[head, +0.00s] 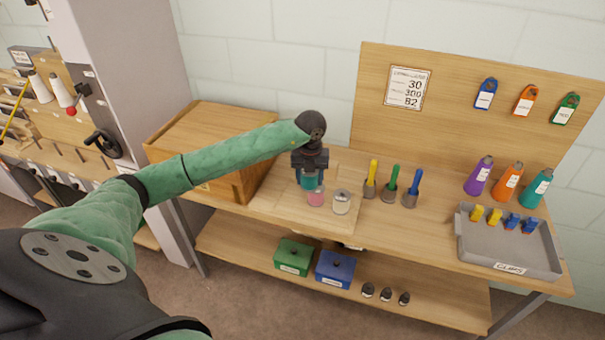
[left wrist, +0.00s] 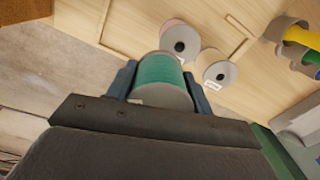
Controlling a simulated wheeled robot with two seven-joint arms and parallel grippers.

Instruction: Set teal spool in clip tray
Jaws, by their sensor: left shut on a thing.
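The teal spool (left wrist: 162,80) is between the two fingers of my left gripper (left wrist: 165,88) in the left wrist view. In the head view the teal spool (head: 307,181) shows just under my left gripper (head: 309,172), which is shut on it over the workbench, behind the pink spool (head: 315,197). I cannot tell whether it touches the bench. The grey clip tray (head: 508,256), labelled CLIPS, sits at the bench's right end, well away from the gripper. It holds yellow and blue clips along its back side. My right gripper is in neither view.
A white spool (head: 341,203) stands beside the pink one. Yellow, green and blue upright tools (head: 391,184) stand between the spools and the tray. Purple, orange and teal bottles (head: 508,182) stand behind the tray. A wooden box (head: 213,145) is at the left. The tray's front floor is clear.

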